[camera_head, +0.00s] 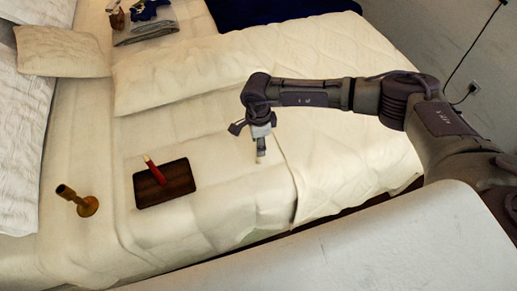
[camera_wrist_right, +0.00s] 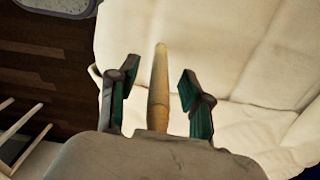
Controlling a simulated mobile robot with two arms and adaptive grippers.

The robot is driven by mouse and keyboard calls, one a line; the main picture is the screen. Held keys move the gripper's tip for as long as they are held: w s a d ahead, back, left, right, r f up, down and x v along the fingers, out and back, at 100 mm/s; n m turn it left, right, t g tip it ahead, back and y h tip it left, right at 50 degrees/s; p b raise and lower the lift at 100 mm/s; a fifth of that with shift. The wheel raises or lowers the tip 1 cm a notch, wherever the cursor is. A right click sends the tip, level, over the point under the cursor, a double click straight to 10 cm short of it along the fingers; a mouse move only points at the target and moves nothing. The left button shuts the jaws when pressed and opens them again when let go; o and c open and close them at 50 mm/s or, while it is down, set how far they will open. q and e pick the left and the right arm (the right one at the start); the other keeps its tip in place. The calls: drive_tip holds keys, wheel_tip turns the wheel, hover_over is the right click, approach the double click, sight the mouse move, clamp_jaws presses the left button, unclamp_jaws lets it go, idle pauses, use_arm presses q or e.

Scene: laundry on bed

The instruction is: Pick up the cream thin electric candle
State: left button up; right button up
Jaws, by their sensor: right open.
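The cream thin candle (camera_wrist_right: 159,85) shows in the right wrist view as a long, tapered, pale yellow stick between my two green-padded fingers. My right gripper (camera_wrist_right: 153,90) is open, with a gap visible on each side of the candle. In the head view my right gripper (camera_head: 258,133) points down over the white bed, right of the middle. A small pale upright piece (camera_head: 261,150) shows just below it, probably the candle; its lower end is hard to make out. My left gripper is not in view.
A dark wooden tray (camera_head: 178,190) with a red candle (camera_head: 154,170) lies on the bed, left of my right gripper. Pillows (camera_head: 62,52) and folded cloth (camera_head: 145,30) lie farther back. The bedding around the gripper looks clear.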

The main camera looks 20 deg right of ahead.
drive_tip(key=shift+c, duration=0.2)
clamp_jaws()
drive_tip(key=shift+r, duration=0.15)
